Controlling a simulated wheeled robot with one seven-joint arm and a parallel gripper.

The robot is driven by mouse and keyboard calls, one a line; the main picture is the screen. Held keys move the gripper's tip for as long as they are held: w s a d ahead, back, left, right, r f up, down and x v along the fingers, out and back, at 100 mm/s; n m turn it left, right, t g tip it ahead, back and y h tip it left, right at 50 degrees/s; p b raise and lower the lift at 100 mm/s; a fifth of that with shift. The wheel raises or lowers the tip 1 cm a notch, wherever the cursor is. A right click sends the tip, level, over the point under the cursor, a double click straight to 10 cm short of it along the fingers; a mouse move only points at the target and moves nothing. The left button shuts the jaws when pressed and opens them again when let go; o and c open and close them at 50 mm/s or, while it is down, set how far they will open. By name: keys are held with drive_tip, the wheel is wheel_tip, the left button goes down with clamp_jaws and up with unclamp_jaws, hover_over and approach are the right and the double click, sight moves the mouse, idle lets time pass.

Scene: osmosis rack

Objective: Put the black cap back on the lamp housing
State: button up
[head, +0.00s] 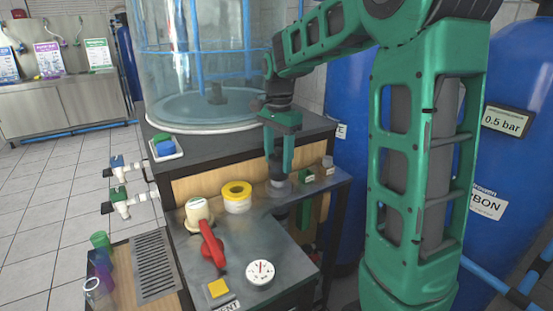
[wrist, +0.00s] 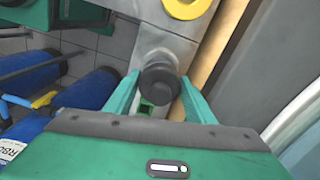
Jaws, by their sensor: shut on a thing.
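My gripper (head: 281,168) points down over the narrow shelf at the right of the bench. In the wrist view my gripper (wrist: 160,84) has its two green fingers on either side of the round black cap (wrist: 159,86), shut on it. A grey collar, apparently the top of the lamp housing (wrist: 156,57), shows just beyond the cap. In the head view a grey cylinder, apparently the lamp housing (head: 279,188), stands at the shelf below the fingers. Whether the cap touches or sits on the housing cannot be told; the fingers hide the cap in the head view.
A yellow tape roll (head: 237,198), a red-handled valve (head: 211,243) and a white gauge (head: 261,271) are on the lower bench. Small blocks (head: 307,176) stand right of the housing. A large clear tank (head: 200,60) is behind, and blue tanks (head: 350,110) are at right.

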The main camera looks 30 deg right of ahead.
drive_tip(key=shift+f, duration=0.15)
drive_tip(key=shift+f, duration=0.7)
drive_tip(key=shift+f, duration=0.35)
idle(0.3)
drive_tip(key=o, duration=1.7)
drive_tip(key=shift+c, duration=0.2)
drive_tip(key=shift+w+r, duration=0.1)
drive_tip(key=shift+r, duration=0.05)
drive_tip(key=shift+c, duration=0.4)
